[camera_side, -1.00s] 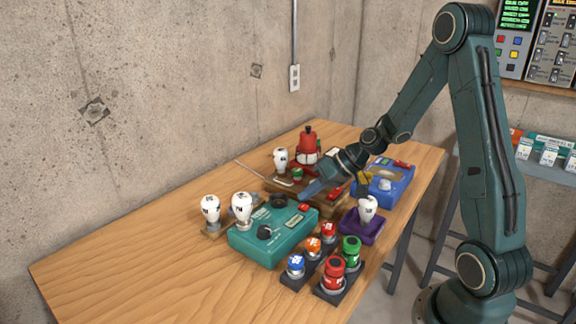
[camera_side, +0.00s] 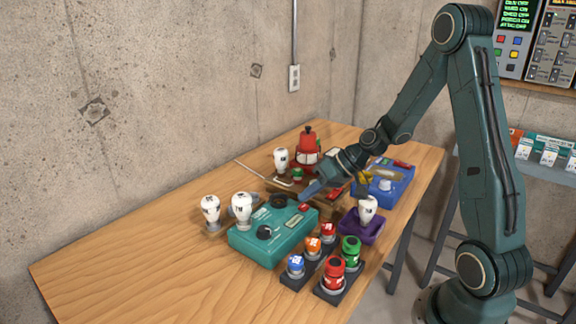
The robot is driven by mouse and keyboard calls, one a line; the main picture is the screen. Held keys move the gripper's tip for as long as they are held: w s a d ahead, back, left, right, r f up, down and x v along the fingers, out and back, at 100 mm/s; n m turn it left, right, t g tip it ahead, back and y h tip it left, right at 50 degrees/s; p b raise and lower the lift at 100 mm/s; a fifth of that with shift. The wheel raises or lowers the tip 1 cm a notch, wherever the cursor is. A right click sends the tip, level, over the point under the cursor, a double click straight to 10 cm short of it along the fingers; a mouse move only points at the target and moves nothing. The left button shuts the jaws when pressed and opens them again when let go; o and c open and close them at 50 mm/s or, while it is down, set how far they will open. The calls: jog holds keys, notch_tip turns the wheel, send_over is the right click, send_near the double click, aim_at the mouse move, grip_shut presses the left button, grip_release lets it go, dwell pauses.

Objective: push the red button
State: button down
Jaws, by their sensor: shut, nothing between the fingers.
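Several red parts are in view, and I cannot tell which one the task means. A small red button (camera_side: 304,207) is on the right end of the teal box (camera_side: 262,243). A red knob-like button (camera_side: 334,269) stands on a dark base at the front, with a smaller red one (camera_side: 328,230) behind it. A large red device (camera_side: 307,152) stands at the back. My gripper (camera_side: 309,192) is shut and empty. It points down-left, close above the small red button on the teal box. I cannot tell whether they touch.
White-capped levers (camera_side: 241,208) stand left of the teal box. A blue box (camera_side: 386,187) and a purple base (camera_side: 362,228) with a white knob are on the right. Green (camera_side: 350,247), orange and blue buttons stand at the front. The table's left part (camera_side: 120,268) is clear.

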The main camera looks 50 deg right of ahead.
aim_at(309, 206)
jog(key=shift+f, duration=0.75)
dwell(1.2)
jog(key=shift+r, duration=0.85)
jog(key=shift+r, duration=0.1)
jog(key=shift+r, duration=2.4)
